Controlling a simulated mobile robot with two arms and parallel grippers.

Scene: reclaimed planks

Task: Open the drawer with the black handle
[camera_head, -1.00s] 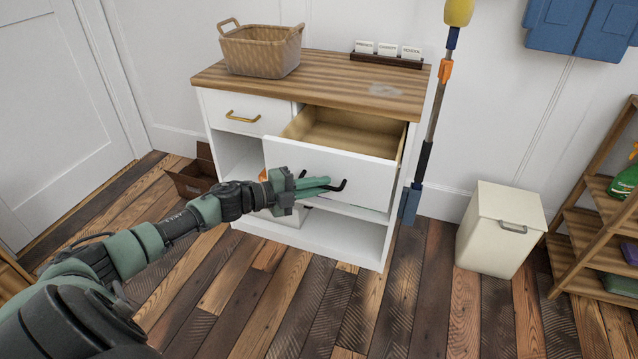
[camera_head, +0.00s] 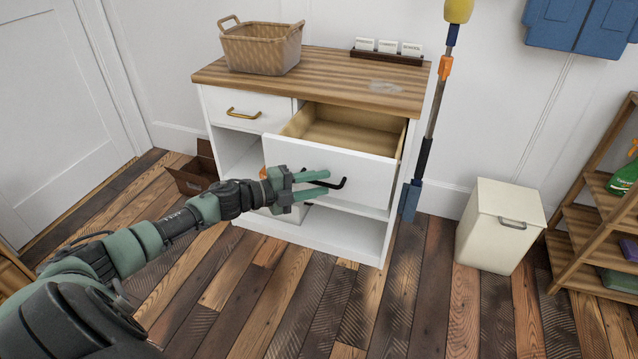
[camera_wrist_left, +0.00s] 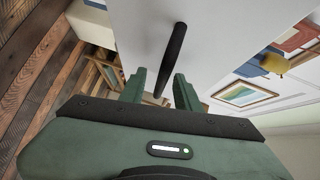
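The white drawer with the black handle (camera_head: 340,184) stands pulled out of the white cabinet (camera_head: 330,231), and its empty wooden inside (camera_head: 345,130) shows. My left gripper (camera_head: 326,184) is in front of the drawer front (camera_head: 372,166), at the left part of the handle. Its two green fingers are parted, with a gap between them. My right gripper is not in view.
A smaller closed drawer with a brass handle (camera_head: 243,116) is at left. A wicker basket (camera_head: 262,50) and a card rack (camera_head: 388,57) stand on top. A mop (camera_head: 424,150) leans at the cabinet's right side, near a white bin (camera_head: 500,228). A cardboard box (camera_head: 192,172) is at left.

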